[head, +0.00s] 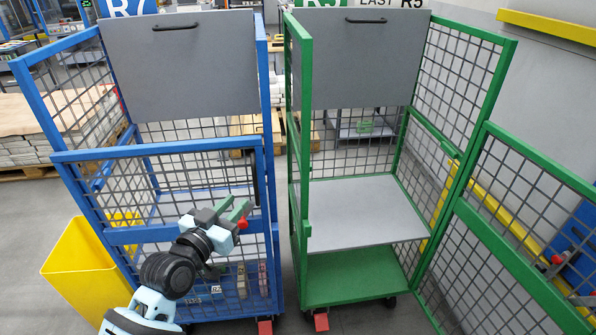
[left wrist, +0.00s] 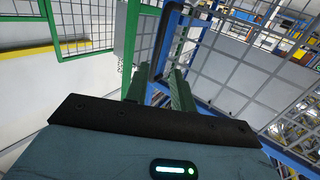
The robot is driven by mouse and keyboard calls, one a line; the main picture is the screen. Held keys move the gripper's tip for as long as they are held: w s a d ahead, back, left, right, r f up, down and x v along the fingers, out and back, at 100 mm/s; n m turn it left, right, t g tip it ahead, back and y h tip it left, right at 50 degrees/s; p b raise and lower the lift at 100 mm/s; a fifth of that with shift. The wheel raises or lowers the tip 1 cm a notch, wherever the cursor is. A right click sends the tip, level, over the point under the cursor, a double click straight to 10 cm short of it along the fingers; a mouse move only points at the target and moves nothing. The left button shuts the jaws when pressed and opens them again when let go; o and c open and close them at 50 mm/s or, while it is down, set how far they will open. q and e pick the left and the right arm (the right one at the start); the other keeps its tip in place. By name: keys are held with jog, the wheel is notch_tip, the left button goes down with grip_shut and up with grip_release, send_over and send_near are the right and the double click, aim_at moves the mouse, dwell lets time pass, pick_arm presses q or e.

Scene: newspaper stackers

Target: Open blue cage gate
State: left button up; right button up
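The blue cage (head: 267,100) stands on the left in the head view. Its half-height blue gate (head: 160,150) is across the lower front and looks closed. A black upright handle (head: 256,171) is on the gate's right edge. The handle also shows in the left wrist view (left wrist: 166,42), on a blue post. My left gripper (head: 238,213) is in front of the gate's right part, below the handle. In the left wrist view its green fingers (left wrist: 157,88) are apart with the handle beyond them, and nothing shows gripped. My right gripper is not in view.
A green cage (head: 304,150) with a grey shelf (head: 360,210) stands on the right, a narrow gap away. Its gate (head: 500,235) is swung open to the right. A yellow bin (head: 80,270) stands left of the blue cage. Red wheel pedals (head: 320,320) stick out at floor level.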

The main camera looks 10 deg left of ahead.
aim_at(254, 180)
pick_arm(q)
jog(key=shift+w+d+r, duration=0.3)
jog(key=shift+w+r, duration=0.25)
jog(key=shift+r, duration=0.3)
jog(key=shift+x, duration=3.8)
jog(key=shift+d+r, duration=0.1)
jog(key=shift+c, duration=0.4)
grip_shut()
